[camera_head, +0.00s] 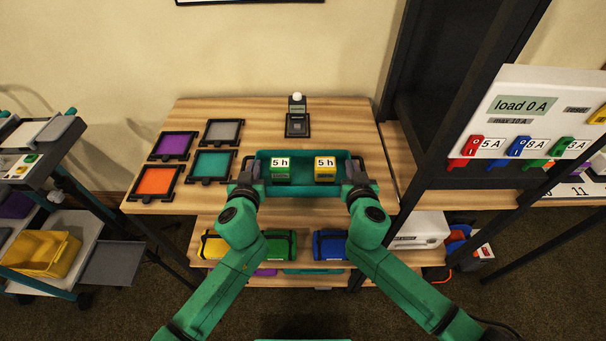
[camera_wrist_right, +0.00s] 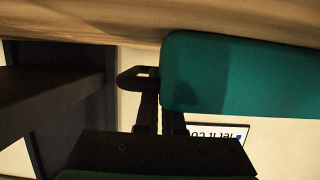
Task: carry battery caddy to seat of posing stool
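The battery caddy (camera_head: 304,190) is a teal open tray with dark end handles, at the front part of the wooden table. It holds a green battery (camera_head: 280,171) and a yellow battery (camera_head: 325,172), both labelled "5 h". My left gripper (camera_head: 248,174) is at its left handle, and its fingers look closed there. My right gripper (camera_head: 358,172) is at the right handle. The right wrist view shows its fingers (camera_wrist_right: 153,108) close together on the dark handle (camera_wrist_right: 134,79), beside the teal end wall (camera_wrist_right: 240,75). The caddy is on or just above the wood. I see no posing stool.
Purple, grey, orange and teal framed pads (camera_head: 213,164) lie left on the table (camera_head: 345,125). A small dark device (camera_head: 297,122) stands behind the caddy. Bins (camera_head: 280,245) fill the shelf below. A cart (camera_head: 45,240) is left; a black rack and load panel (camera_head: 530,120) are right.

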